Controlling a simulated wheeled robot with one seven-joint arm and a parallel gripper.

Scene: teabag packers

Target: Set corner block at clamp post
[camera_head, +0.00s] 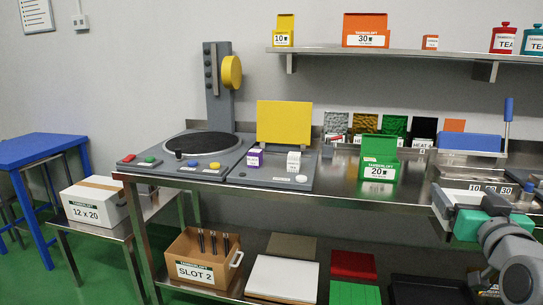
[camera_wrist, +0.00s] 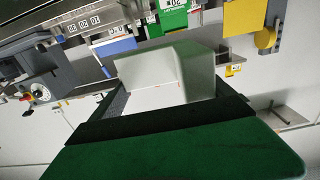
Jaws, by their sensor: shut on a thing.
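My gripper (camera_head: 462,208) is at the right of the head view, in front of the steel bench edge, its green pad facing the camera. In the wrist view it is shut on a pale grey-white block (camera_wrist: 170,75), which has an L-like corner shape and sits between the fingers. In the head view the block (camera_head: 460,196) shows only partly above the pad. A fixture with a blue bar (camera_head: 468,142) and an upright blue handle (camera_head: 508,110) stands behind.
A steel bin strip labelled 10, 20, 30 (camera_head: 488,187) lies close behind my gripper. A green box (camera_head: 379,160) stands left on the bench (camera_head: 345,190). A shelf (camera_head: 420,53) with boxes and tins runs above. The bench between green box and gripper is clear.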

